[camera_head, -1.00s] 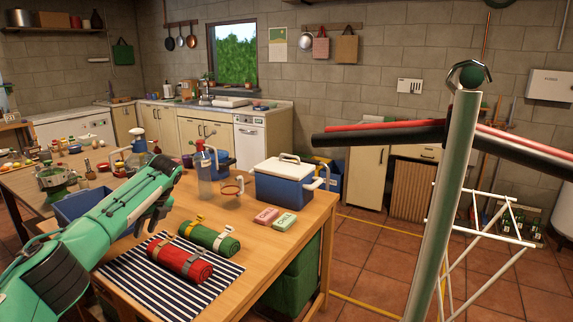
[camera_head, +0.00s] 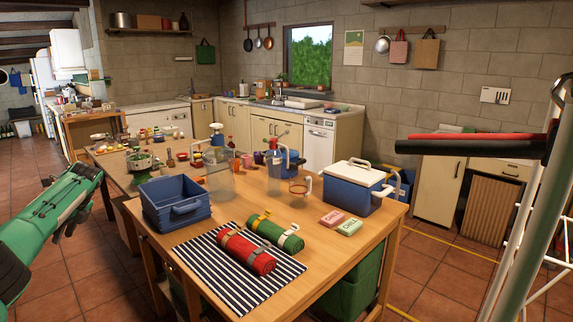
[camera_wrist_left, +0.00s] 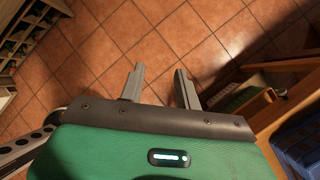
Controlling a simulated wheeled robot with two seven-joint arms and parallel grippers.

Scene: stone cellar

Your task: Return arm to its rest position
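My left arm (camera_head: 45,225), green with dark parts, comes in at the left edge of the head view. It is to the left of the wooden table and apart from it. In the left wrist view my left gripper (camera_wrist_left: 158,78) has its two grey fingers apart, with only tiled floor seen between them. It holds nothing. My right gripper does not show in either view.
The wooden table (camera_head: 340,244) bears a blue crate (camera_head: 176,204), a striped mat (camera_head: 205,262) with red and green rolls, and a blue-white cooler (camera_head: 350,193). A pole with a red-black bar (camera_head: 475,146) stands at right. Tiled floor (camera_head: 40,155) is open at left.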

